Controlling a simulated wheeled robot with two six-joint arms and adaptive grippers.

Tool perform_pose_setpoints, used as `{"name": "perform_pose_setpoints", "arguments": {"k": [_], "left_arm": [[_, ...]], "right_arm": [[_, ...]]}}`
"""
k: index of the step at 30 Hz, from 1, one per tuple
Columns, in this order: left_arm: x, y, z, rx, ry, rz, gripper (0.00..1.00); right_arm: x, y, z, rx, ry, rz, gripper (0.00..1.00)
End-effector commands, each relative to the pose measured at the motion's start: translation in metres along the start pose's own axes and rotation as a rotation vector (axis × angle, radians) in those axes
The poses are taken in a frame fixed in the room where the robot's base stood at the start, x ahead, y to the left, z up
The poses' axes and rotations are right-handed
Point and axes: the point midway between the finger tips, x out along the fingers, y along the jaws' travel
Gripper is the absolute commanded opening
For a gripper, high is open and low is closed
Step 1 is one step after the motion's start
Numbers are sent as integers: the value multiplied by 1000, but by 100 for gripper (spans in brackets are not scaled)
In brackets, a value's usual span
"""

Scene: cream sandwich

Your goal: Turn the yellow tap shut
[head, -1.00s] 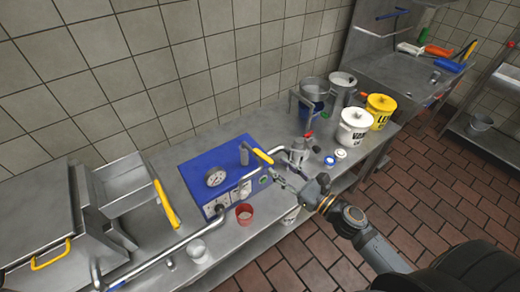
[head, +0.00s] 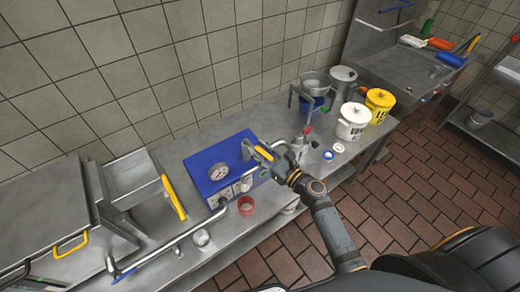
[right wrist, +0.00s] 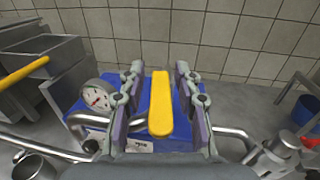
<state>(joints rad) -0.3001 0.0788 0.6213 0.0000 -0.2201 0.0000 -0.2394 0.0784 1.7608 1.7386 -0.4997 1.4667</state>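The yellow tap handle (head: 264,153) is a flat yellow lever above the right part of the blue box (head: 207,160). In the right wrist view the yellow tap handle (right wrist: 160,105) points toward my wrist and lies between the two fingers, with a gap on each side. My right gripper (head: 256,148) is open around the handle; it also shows in the right wrist view (right wrist: 157,82). The tap body under the handle is mostly hidden. My left gripper is not in view.
A pressure gauge (head: 218,172) and a bent steel pipe (right wrist: 88,118) are left of the handle. A steel grinder-like fixture (head: 299,147), a white tub (head: 353,121) and a yellow tub (head: 379,105) stand to the right.

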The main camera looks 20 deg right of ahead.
Motion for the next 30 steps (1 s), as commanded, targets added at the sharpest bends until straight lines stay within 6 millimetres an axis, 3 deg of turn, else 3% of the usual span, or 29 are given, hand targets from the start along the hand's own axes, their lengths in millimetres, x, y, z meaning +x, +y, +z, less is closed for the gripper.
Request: {"name": "perform_pose_setpoints", "arguments": {"k": [1,6,20,30], "left_arm": [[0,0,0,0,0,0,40],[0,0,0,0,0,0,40],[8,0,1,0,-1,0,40],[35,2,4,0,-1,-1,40]], "right_arm": [[0,0,0,0,0,0,22],[0,0,0,0,0,0,0],[0,-2,-2,-5,1,65,0],[1,-6,-5,-6,1,327,0]]}}
